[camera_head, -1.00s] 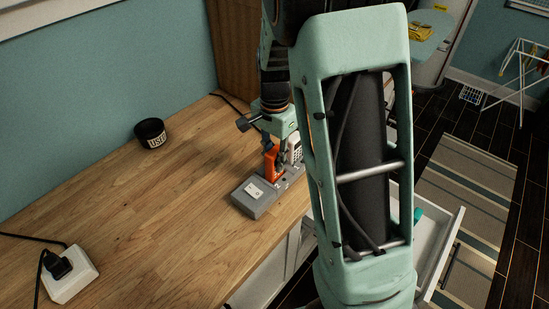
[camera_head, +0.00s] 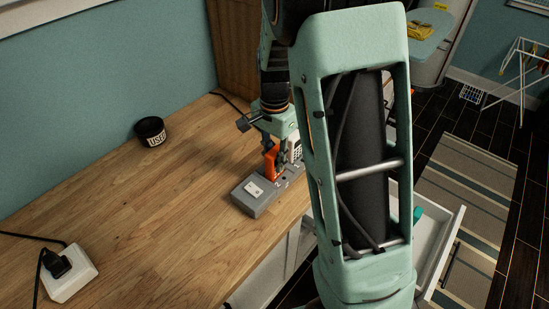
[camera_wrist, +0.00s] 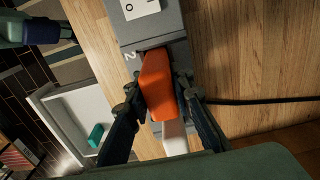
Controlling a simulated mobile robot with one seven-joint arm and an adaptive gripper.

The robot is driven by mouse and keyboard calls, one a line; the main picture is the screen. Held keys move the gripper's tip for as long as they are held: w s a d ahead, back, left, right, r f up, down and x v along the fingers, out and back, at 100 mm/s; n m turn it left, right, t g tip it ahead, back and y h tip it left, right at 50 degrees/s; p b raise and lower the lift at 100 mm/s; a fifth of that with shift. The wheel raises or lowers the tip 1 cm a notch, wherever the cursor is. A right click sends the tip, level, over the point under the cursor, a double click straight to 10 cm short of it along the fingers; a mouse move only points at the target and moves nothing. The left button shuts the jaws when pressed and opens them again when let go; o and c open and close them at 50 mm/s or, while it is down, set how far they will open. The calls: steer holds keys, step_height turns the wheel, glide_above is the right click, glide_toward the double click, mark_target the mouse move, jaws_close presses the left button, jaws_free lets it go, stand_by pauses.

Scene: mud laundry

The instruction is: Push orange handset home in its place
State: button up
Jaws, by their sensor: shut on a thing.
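The orange handset (camera_head: 271,163) stands in the grey charging base (camera_head: 254,196) on the wooden counter. In the wrist view the orange handset (camera_wrist: 158,84) lies between the fingers of my gripper (camera_wrist: 160,98), and the grey base (camera_wrist: 152,31) is beside and beneath it, with a "2" marked next to its slot. My gripper (camera_head: 273,153) is shut on the handset from above. A white handset (camera_head: 295,148) stands in the base just behind it, partly hidden by my arm; it also shows in the wrist view (camera_wrist: 174,138). How deep the orange handset sits is hard to tell.
A black cup marked "USED" (camera_head: 151,132) stands near the wall. A white power block (camera_head: 69,273) with a black plug lies at front left. An open white drawer (camera_head: 437,248) juts out below the counter. The left counter is mostly clear.

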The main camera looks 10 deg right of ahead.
steer(key=shift+f, duration=0.2)
stand_by(0.3)
steer(key=o, duration=1)
steer(key=shift+c, duration=0.5)
steer(key=shift+c, duration=1.4)
steer(key=shift+r, duration=0.15)
steer(key=shift+r+p, duration=3.1)
steer(key=shift+r, duration=0.85)
